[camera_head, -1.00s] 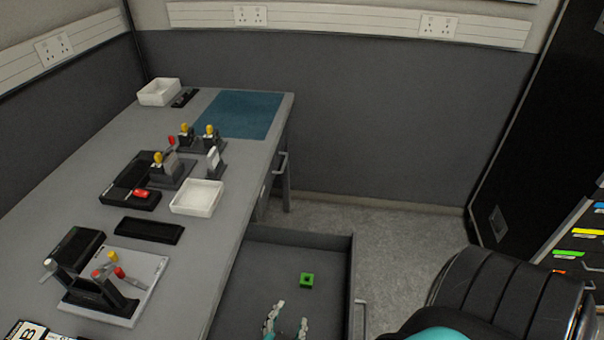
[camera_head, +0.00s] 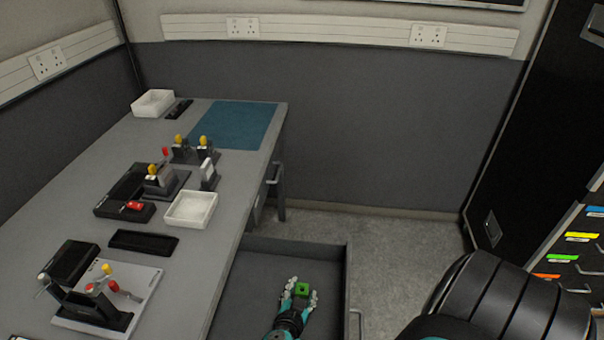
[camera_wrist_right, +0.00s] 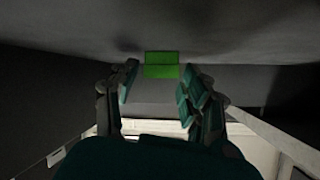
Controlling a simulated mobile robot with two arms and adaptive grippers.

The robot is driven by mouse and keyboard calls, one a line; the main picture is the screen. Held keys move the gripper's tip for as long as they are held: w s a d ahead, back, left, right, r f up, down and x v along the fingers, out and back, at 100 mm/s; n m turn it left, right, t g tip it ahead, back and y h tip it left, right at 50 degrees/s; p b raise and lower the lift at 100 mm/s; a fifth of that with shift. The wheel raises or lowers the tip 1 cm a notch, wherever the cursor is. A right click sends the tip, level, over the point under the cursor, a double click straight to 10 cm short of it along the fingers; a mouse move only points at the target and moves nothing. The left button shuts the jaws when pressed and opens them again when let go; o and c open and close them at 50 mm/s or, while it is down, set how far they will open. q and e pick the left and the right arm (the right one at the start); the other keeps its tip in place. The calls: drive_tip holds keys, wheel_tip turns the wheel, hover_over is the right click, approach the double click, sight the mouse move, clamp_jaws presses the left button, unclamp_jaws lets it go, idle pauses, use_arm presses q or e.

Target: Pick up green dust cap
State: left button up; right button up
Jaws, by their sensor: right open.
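The green dust cap (camera_head: 302,289) is a small bright green block with a dark spot on top, lying in the open grey drawer (camera_head: 262,275). In the right wrist view the cap (camera_wrist_right: 162,66) is ahead of the fingertips, near the middle. My right gripper (camera_head: 300,297) is open inside the drawer, its two fingers on either side of the near part of the cap. In the right wrist view the gripper (camera_wrist_right: 158,85) has an empty gap between its fingers. I cannot tell whether a finger touches the cap. My left gripper is not in view.
The drawer walls rise around my right gripper. The workbench (camera_head: 215,240) stands left of it, with connector stands, a white tray (camera_head: 191,209) and a black tray (camera_head: 144,242). A black chair (camera_head: 500,300) is at the right; floor shows between.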

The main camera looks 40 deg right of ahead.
drive_tip(key=shift+w+d+f, duration=0.2)
drive_tip(key=shift+d, duration=0.15)
drive_tip(key=shift+c, duration=0.2)
drive_tip(key=c, duration=0.5)
drive_tip(key=shift+r, duration=0.1)
